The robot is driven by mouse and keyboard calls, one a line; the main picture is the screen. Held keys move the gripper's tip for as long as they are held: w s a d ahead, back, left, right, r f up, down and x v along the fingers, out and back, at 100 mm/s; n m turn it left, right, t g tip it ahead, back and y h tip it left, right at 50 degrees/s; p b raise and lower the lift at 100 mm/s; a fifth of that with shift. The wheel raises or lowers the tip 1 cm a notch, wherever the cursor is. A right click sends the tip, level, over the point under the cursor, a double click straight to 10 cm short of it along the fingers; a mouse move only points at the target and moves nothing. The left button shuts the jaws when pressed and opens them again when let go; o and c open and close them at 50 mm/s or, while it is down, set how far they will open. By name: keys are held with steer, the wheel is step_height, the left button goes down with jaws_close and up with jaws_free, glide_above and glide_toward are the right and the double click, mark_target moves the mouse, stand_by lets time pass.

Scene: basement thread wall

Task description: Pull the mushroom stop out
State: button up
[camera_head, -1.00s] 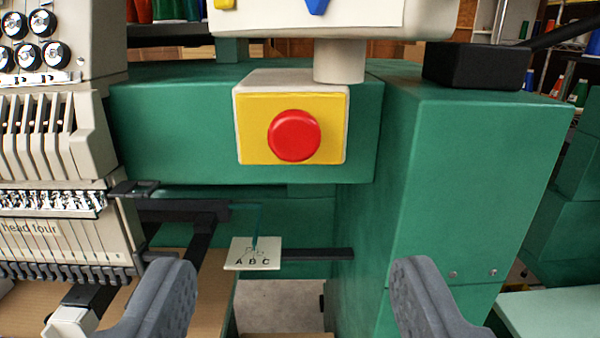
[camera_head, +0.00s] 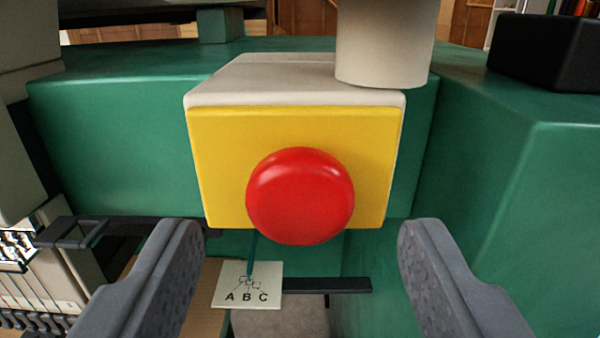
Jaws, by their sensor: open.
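The red mushroom stop (camera_head: 300,197) sits on the yellow front face of a pale box (camera_head: 218,135), which is fixed to the green machine body. My gripper (camera_head: 300,250) is open, with one grey finger on each side at the bottom of the view. The fingertips are apart from the red button and slightly below its middle. Nothing is between the fingers in their grip. The button's stem is hidden behind its red head.
A green machine block (camera_head: 510,210) stands close on the right. A pale cylinder (camera_head: 385,40) stands just above the box. A card marked ABC (camera_head: 247,286) and a dark bar (camera_head: 330,285) lie below the button. Embroidery machine parts (camera_head: 40,270) are at left.

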steer(key=shift+w, duration=1.1)
jaws_close()
steer(key=shift+s+f, duration=0.1)
steer(key=shift+s, duration=0.3)
steer(key=shift+f, duration=0.15)
steer(key=shift+c, duration=1.6)
jaws_free()
steer(key=shift+s, duration=0.1)
steer(key=o, duration=0.3)
steer(key=shift+s, duration=0.2)
